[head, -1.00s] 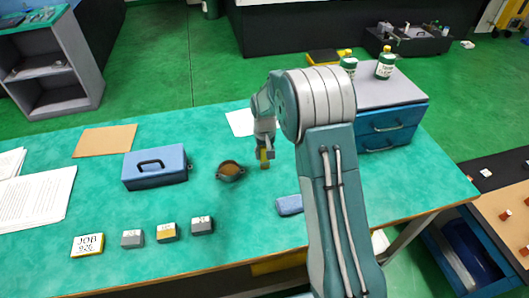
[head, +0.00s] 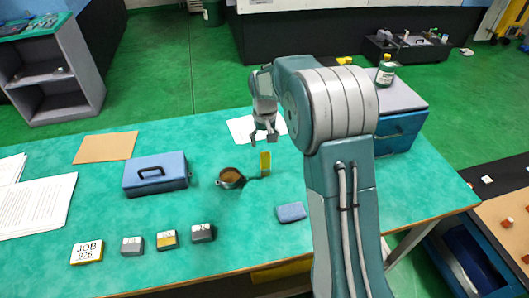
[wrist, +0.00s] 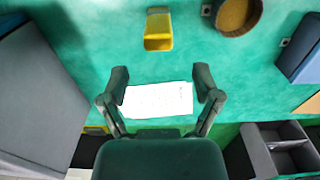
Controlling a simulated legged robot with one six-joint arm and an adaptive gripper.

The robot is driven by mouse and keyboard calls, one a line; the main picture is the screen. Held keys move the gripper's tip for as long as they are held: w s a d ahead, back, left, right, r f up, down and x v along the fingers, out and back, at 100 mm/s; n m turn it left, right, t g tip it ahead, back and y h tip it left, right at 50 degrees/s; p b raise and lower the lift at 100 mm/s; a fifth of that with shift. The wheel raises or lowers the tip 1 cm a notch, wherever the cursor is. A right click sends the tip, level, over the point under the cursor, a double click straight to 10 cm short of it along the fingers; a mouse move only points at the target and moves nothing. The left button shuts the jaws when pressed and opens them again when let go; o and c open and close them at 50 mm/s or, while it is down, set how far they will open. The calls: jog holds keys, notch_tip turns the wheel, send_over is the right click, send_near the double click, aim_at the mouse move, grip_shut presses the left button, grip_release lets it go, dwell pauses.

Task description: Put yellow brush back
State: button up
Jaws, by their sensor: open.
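A small yellow piece (head: 265,163) stands upright on the green bench top, just right of a small dark pot with brown contents (head: 230,178). The yellow piece also shows at the top middle of the wrist view (wrist: 158,30). I cannot tell whether it is the brush itself or a holder with the brush in it; no separate bristles or handle show. My gripper (head: 264,138) is open and empty, above and behind the yellow piece and apart from it. In the wrist view its two fingers (wrist: 162,84) are spread, with white paper below them.
A blue box with a handle (head: 155,172) stands left of the pot. Several small labelled blocks (head: 167,240) lie at the front left. A blue pad (head: 291,212) lies at the front. A blue drawer unit (head: 400,130) stands at the right, partly behind my arm.

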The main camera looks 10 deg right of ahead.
notch_tip(320, 180, up, 4)
jog(key=shift+s+f, duration=0.15)
jog(key=shift+f, duration=0.05)
jog(key=s+r+t, duration=0.3)
jog(key=s+r, duration=0.9)
jog(key=s, duration=0.2)
jog(key=s+t, duration=0.2)
jog(key=s, duration=1.6)
jog(key=shift+r+t, duration=0.3)
